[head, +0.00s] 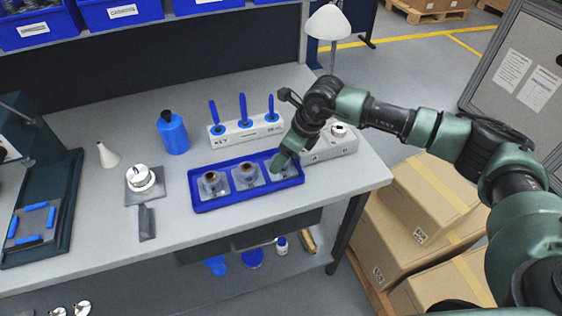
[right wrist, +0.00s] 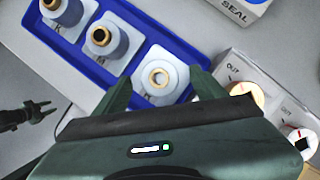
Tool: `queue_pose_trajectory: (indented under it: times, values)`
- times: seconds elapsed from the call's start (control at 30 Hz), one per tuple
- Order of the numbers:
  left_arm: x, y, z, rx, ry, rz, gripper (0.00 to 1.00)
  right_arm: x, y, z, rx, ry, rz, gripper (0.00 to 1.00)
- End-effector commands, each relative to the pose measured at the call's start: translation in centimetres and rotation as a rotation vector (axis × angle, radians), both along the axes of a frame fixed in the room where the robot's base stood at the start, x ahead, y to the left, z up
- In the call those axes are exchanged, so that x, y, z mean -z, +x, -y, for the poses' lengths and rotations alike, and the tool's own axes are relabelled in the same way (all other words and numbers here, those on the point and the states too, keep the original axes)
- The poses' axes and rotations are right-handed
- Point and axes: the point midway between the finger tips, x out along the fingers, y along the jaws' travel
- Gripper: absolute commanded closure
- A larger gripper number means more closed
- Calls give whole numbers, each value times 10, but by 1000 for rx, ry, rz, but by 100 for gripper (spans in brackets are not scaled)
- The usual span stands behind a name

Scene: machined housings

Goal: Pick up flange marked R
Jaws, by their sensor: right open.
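Three grey flanges with brass-coloured rings sit in a blue tray (head: 215,204): the left flange (head: 212,184), the middle flange (head: 246,175) and the right flange (right wrist: 160,77). In the head view my right gripper (head: 281,161) is low over the tray's right compartment and hides much of the right flange. In the right wrist view the open fingers of my right gripper (right wrist: 161,82) lie on either side of the right flange; contact cannot be told.
A white key block (head: 245,130) with blue-handled pieces stands behind the tray. A grey block with round pieces (head: 330,147) stands close to its right. A blue bottle (head: 173,135) and a round metal part on a plate (head: 141,180) stand left. Table in front is clear.

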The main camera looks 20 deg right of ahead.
Motion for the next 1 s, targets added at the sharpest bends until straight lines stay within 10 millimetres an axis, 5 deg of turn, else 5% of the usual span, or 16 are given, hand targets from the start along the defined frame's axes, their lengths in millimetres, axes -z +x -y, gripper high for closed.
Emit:
queue_pose_trajectory:
  times: [0.4,0.43,0.67,1.0]
  values:
    - [-7,0,0,0,0,0,64,20,6,-7,-1,3,2,29]
    - [-7,0,0,0,0,0,64,20,6,-7,-1,3,2,32]
    - [-7,0,0,0,0,0,64,20,6,-7,0,3,1,96]
    - [-6,0,0,1,0,0,64,17,7,-7,0,4,4,100]
